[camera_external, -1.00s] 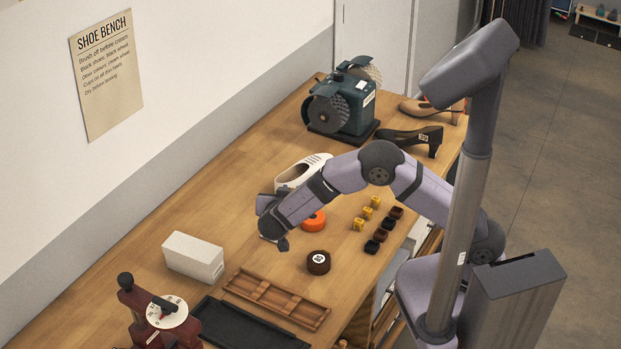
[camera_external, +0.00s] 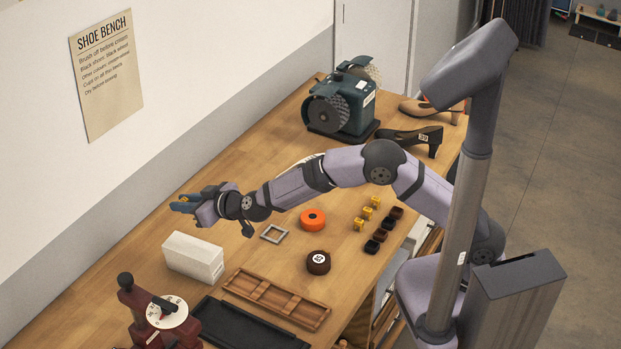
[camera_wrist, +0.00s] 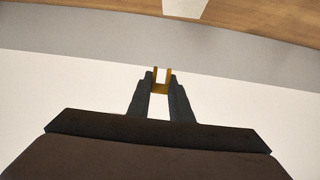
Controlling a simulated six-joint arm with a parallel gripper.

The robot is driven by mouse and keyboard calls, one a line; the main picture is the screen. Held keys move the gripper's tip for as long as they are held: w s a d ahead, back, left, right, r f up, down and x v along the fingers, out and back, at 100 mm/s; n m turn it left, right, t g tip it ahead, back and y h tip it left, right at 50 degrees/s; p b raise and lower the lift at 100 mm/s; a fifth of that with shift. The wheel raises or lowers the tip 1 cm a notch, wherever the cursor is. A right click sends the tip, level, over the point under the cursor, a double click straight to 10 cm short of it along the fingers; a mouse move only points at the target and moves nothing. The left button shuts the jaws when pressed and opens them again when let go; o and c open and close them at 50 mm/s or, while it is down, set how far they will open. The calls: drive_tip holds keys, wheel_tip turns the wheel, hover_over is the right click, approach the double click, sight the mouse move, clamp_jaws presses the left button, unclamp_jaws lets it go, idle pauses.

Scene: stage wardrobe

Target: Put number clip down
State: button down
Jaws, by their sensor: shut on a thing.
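My gripper (camera_external: 184,205) is raised over the left back part of the bench, reaching toward the wall. It is shut on a small yellow clip (camera_wrist: 161,88), whose two upright prongs show between the fingertips in the wrist view. Three similar yellow clips (camera_external: 367,213) stand in a row on the bench. Several dark brown and black clips (camera_external: 380,235) stand in a row beside them. A thin grey square frame (camera_external: 274,234) lies flat on the bench, to the right of and below my gripper. Any number on the held clip is not readable.
A white box (camera_external: 193,257) stands just below my gripper. A green grinder (camera_external: 345,107) and heeled shoes (camera_external: 410,136) are at the back.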

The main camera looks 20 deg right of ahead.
sight(188, 244)
drive_tip(key=shift+s+a+f, duration=0.1)
drive_tip(key=shift+s+f, duration=0.1)
drive_tip(key=shift+f, duration=0.05)
drive_tip(key=shift+f+p, duration=0.55)
drive_tip(key=shift+f, duration=4.4)
drive_tip(key=shift+f, duration=0.15)
drive_tip(key=c, duration=1.6)
unclamp_jaws()
drive_tip(key=shift+r, duration=0.2)
drive_tip(key=b+v, duration=0.3)
drive_tip(key=v, duration=0.9)
drive_tip(key=shift+f, duration=0.1)
